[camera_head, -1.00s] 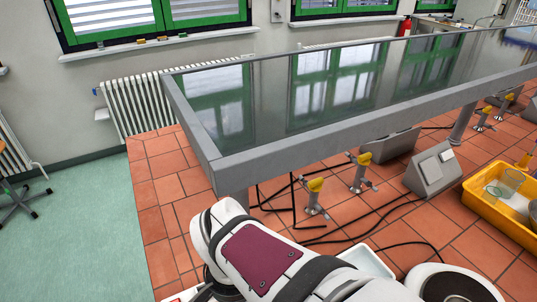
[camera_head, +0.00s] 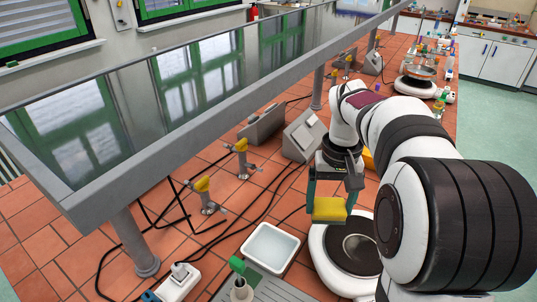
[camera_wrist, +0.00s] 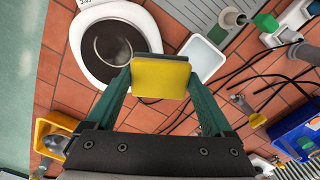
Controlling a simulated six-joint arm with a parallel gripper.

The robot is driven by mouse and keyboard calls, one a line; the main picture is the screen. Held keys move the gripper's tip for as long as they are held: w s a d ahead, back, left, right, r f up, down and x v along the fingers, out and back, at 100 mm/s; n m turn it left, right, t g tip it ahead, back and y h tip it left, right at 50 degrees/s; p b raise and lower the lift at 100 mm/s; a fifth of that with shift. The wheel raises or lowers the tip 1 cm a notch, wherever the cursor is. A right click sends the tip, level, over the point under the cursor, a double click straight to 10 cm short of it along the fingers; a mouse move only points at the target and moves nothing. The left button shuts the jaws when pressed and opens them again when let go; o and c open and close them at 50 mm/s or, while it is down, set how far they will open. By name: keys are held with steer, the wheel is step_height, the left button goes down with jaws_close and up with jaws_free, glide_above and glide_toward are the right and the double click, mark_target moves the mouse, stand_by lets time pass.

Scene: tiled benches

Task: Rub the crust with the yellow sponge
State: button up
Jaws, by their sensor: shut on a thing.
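My gripper (camera_head: 330,196) is shut on the yellow sponge (camera_head: 328,209), with its green fingers on either side. In the wrist view the yellow sponge (camera_wrist: 160,78) sits between the fingertips of my gripper (camera_wrist: 160,72). The sponge is held above the bench, apart from the surfaces below it. A white round appliance with a dark disc (camera_head: 352,249) stands below and to the right of the sponge. In the wrist view the dark disc (camera_wrist: 113,46) lies to the left of the sponge, partly covered by it.
A shallow white tray (camera_head: 270,249) stands left of the appliance. A white power socket (camera_head: 178,282), cables and yellow-topped taps (camera_head: 203,185) lie further left. A raised glass shelf (camera_head: 200,95) on metal posts runs along the bench. A yellow bin (camera_wrist: 49,137) shows in the wrist view.

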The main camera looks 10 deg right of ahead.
steer(key=shift+w+d+f+m, duration=0.3)
steer(key=shift+d+f+m, duration=0.9)
steer(key=shift+f, duration=1.35)
steer(key=shift+w+d+f+m, duration=0.35)
steer(key=shift+d+f+m, duration=0.4)
steer(key=shift+d+f, duration=1.35)
steer(key=shift+w+d+f+m, duration=0.3)
steer(key=shift+d+f+m, duration=0.7)
steer(key=shift+f, duration=1.95)
steer(key=shift+s+d+f, duration=0.4)
steer(key=shift+d+f, duration=0.05)
steer(key=shift+d, duration=0.05)
steer(key=shift+s+d, duration=2.4)
steer(key=shift+w+a, duration=2.7)
steer(key=shift+w, duration=0.25)
steer(key=shift+d, duration=0.25)
steer(key=shift+s+d, duration=2.7)
steer(key=shift+w+a, duration=2.7)
steer(key=shift+w+a+r, duration=0.15)
step_height(320, 180, up, 8)
